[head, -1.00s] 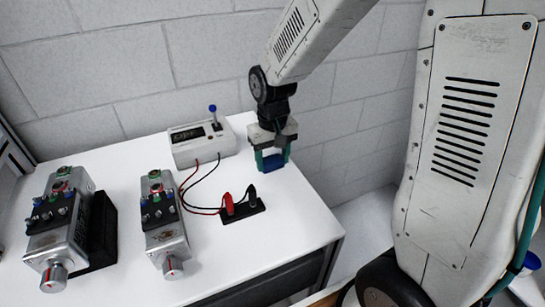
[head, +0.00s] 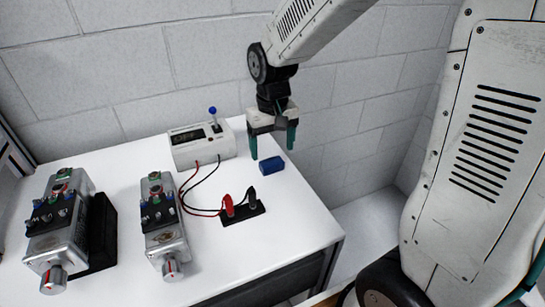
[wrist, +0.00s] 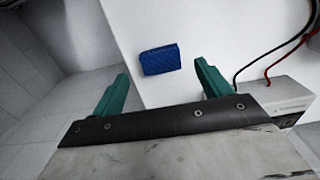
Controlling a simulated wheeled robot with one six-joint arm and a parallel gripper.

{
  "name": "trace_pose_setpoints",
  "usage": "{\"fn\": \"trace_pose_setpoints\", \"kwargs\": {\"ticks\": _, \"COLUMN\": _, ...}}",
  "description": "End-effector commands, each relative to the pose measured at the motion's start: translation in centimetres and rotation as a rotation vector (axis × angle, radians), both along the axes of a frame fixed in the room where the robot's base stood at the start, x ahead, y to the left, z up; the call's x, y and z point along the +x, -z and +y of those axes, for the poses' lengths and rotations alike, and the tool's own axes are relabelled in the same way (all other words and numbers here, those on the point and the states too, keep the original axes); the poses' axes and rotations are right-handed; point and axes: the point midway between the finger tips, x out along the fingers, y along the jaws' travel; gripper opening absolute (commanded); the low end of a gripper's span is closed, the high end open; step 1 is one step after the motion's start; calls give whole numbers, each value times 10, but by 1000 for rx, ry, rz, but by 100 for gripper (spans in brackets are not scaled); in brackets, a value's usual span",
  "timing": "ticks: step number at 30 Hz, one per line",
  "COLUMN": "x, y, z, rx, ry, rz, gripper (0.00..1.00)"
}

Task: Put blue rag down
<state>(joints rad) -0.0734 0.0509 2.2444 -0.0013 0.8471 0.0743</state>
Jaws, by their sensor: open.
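The blue rag (head: 272,166) is a small folded block lying on the white table (head: 215,262), near its back right edge. It also shows in the wrist view (wrist: 160,59), beyond the gap between my fingers. My gripper (head: 272,153) is open and empty, raised above and just behind the rag, apart from it. In the wrist view its two green fingers (wrist: 160,88) are spread wide with nothing between them.
A white meter box (head: 202,146) with a blue-tipped lever stands left of my gripper. Its red and black leads run to a black terminal block (head: 243,211). Two metal servo units (head: 163,228) (head: 57,228) stand at the left. The front right tabletop is clear.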

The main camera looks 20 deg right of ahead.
Motion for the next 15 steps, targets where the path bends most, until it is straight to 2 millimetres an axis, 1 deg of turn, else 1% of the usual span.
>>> {"fn": "trace_pose_setpoints", "kwargs": {"ticks": 1, "x": 1, "y": -13, "z": 0, "rx": 0, "ry": 0, "rz": -6, "gripper": 77}}
{"fn": "trace_pose_setpoints", "kwargs": {"ticks": 6, "x": 1, "y": -47, "z": 0, "rx": 0, "ry": 0, "rz": -4, "gripper": 77}}
{"fn": "trace_pose_setpoints", "kwargs": {"ticks": 10, "x": 1, "y": -64, "z": 0, "rx": 0, "ry": 0, "rz": -3, "gripper": 77}}
{"fn": "trace_pose_setpoints", "kwargs": {"ticks": 15, "x": 0, "y": -73, "z": 0, "rx": 0, "ry": 0, "rz": -1, "gripper": 77}}
